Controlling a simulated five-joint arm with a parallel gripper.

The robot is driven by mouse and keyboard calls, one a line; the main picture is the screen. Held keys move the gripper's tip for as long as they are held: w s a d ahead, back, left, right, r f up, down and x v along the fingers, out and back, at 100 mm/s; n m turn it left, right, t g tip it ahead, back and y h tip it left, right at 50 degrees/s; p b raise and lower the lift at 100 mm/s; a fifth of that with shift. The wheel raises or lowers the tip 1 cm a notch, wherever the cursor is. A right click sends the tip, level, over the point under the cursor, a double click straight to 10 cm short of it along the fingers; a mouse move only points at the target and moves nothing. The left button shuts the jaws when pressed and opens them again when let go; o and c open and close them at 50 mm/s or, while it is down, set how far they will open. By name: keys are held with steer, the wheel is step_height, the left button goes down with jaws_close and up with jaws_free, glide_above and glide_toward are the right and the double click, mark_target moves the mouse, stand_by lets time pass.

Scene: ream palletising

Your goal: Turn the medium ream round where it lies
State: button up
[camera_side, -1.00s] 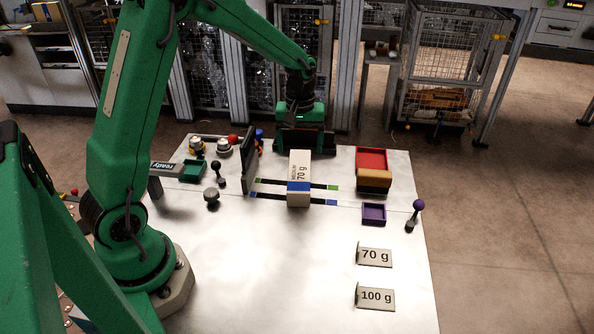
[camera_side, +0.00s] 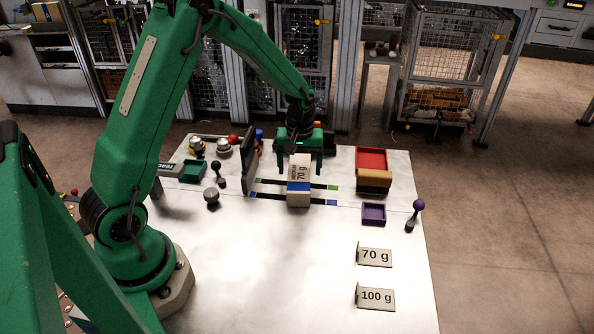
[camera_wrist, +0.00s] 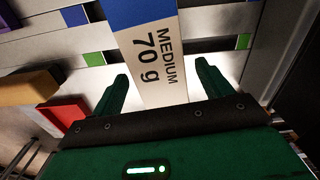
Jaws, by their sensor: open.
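The medium ream (camera_side: 299,194) is a whitish block with a blue band, marked "MEDIUM 70 g". It lies on the table across two dark strips, its blue-banded end towards the front in the side view. In the wrist view the ream (camera_wrist: 151,60) runs up from between the fingertips, with the blue band at the top. My gripper (camera_side: 299,170) is open above the ream's far end. In the wrist view its two green fingers (camera_wrist: 160,80) stand on either side of the ream, with gaps. Whether the fingertips are down at the ream's height is unclear.
A dark upright plate (camera_side: 250,160) stands close left of the ream. To the right are a red tray (camera_side: 371,158), tan and dark blocks (camera_side: 375,180) and a purple tray (camera_side: 374,214). Signs "70 g" (camera_side: 375,256) and "100 g" (camera_side: 376,297) stand in front. The table's front middle is clear.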

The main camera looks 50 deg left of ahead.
steer(key=shift+f, duration=0.3)
steer(key=shift+c, duration=0.5)
steer(key=c, duration=1.2)
steer(key=shift+r, duration=0.15)
steer(key=shift+r, duration=0.1)
steer(key=n, duration=0.3)
steer(key=shift+s+n, duration=0.15)
steer(key=shift+n, duration=0.15)
steer(key=shift+s+a+n, duration=0.15)
steer(key=shift+n, duration=1.05)
steer(key=shift+n, duration=0.3)
